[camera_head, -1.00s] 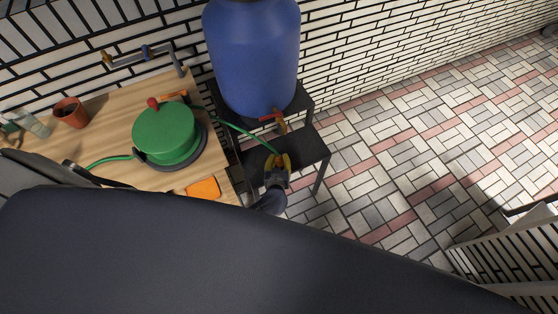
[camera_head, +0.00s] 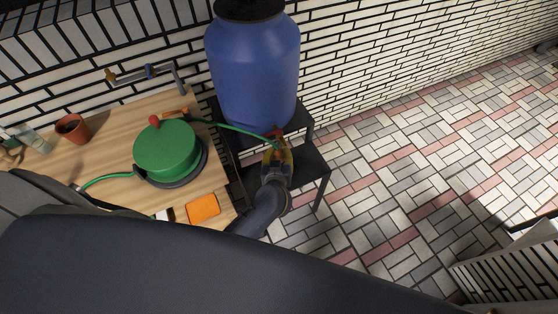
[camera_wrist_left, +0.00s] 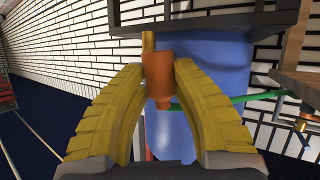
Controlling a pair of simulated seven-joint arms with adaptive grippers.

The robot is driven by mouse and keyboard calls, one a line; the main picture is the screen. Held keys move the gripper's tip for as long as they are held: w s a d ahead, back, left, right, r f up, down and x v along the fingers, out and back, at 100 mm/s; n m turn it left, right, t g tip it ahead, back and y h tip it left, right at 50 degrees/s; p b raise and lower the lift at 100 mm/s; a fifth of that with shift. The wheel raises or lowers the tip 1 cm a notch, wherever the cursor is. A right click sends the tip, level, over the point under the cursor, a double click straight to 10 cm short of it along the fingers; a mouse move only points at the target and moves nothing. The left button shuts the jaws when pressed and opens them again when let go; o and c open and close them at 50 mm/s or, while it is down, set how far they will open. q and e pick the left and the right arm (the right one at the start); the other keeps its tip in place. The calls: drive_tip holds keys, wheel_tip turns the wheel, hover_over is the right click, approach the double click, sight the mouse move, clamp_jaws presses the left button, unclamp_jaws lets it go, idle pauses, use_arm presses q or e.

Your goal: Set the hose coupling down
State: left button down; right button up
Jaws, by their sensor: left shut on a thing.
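My left gripper (camera_head: 276,160) is at the front of the blue barrel (camera_head: 252,75), beside the barrel's tap. In the left wrist view its yellow fingers (camera_wrist_left: 158,85) are shut on the orange hose coupling (camera_wrist_left: 158,74). The green hose (camera_head: 237,128) runs from the reel side to the coupling; it also shows behind the fingers in the wrist view (camera_wrist_left: 232,99). A brass-coloured piece (camera_wrist_left: 148,41) shows right above the coupling; I cannot tell whether they are joined. The head view mostly hides the coupling. My right gripper is not in view.
The barrel stands on a dark stand with a lower shelf (camera_head: 312,172). On the wooden worktop (camera_head: 115,118) are a green drum (camera_head: 165,152) with a red knob, an orange block (camera_head: 203,208) and a terracotta pot (camera_head: 72,128). A wall tap (camera_head: 150,72) is behind.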

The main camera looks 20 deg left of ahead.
use_arm(q)
drive_tip(key=shift+r, duration=0.8)
drive_tip(key=shift+s+a+f+n, duration=0.25)
drive_tip(key=shift+s+f+n, duration=0.1)
drive_tip(key=shift+s, duration=0.15)
drive_tip(key=shift+s+d+r+y, duration=0.15)
drive_tip(key=shift+s+d+r, duration=0.1)
drive_tip(key=shift+s+r, duration=0.15)
drive_tip(key=shift+s+d+r+y, duration=0.2)
drive_tip(key=shift+s+r, duration=0.1)
drive_tip(key=shift+r, duration=0.2)
wheel_tip(320, 180, up, 26)
drive_tip(key=m+h, duration=0.4)
hover_over(278, 153)
drive_tip(key=w+a, duration=0.3)
drive_tip(key=shift+s+d+n, duration=0.1)
drive_tip(key=shift+s+n, duration=0.05)
drive_tip(key=shift+n, duration=0.1)
